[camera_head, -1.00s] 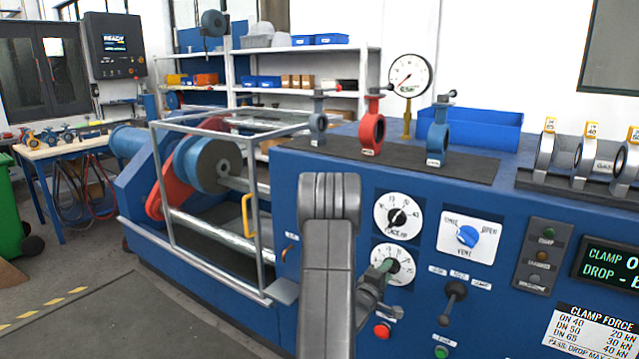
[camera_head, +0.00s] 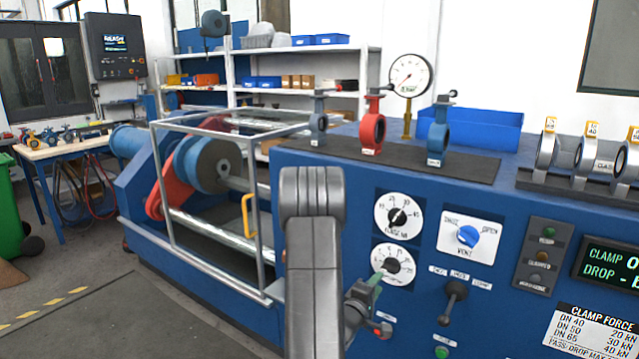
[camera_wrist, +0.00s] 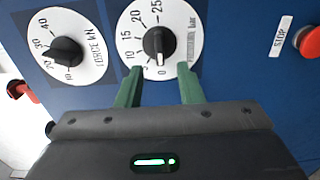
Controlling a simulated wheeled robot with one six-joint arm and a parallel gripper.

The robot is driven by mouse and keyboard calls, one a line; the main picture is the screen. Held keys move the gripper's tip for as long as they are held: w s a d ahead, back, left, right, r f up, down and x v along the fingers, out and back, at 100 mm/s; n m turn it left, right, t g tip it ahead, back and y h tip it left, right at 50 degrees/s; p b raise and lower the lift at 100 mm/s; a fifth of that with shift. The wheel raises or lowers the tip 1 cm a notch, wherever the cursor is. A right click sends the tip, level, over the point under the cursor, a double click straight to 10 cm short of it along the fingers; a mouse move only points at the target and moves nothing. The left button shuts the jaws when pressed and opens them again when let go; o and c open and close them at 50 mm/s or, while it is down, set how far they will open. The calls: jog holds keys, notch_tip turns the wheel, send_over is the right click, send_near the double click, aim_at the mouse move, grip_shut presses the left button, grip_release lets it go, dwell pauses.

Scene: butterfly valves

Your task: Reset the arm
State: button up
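My gripper (camera_head: 376,281) is in front of the blue panel, just below and left of the lower bar dial (camera_head: 393,263). In the wrist view its two green fingers (camera_wrist: 158,80) are apart with nothing between them. The bar dial's black knob (camera_wrist: 159,43) is beyond the fingertips, apart from them, with its pointer toward 0. The force dial (camera_wrist: 66,49) is to its left and also shows above the bar dial in the head view (camera_head: 398,216). My grey arm stands upright in the middle of the head view and hides part of the panel.
A blue vent knob (camera_head: 468,236), a black lever (camera_head: 455,291) and a green button (camera_head: 442,352) are right of my gripper. A red stop button (camera_wrist: 309,41) shows at the wrist view's right. A wire cage (camera_head: 210,205) stands left; valves (camera_head: 373,128) stand on top.

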aim_at(388, 271)
jog(key=v, duration=0.6)
jog(key=x, duration=1.4)
jog(key=shift+s+d, duration=0.1)
jog(key=shift+s, duration=0.05)
jog(key=shift+f+m, duration=0.1)
jog(key=shift+m, duration=0.4)
jog(key=shift+s+a+m+b, duration=0.1)
jog(key=shift+m+b, duration=0.25)
jog(key=shift+m, duration=0.25)
jog(key=shift+s+a+m+b, duration=0.1)
jog(key=shift+m+b, duration=0.2)
jog(key=shift+m, duration=0.3)
jog(key=m+b, duration=0.1)
jog(key=m, duration=0.3)
jog(key=shift+m+b, duration=0.3)
jog(key=shift+m, duration=0.7)
jog(key=shift+r, duration=0.3)
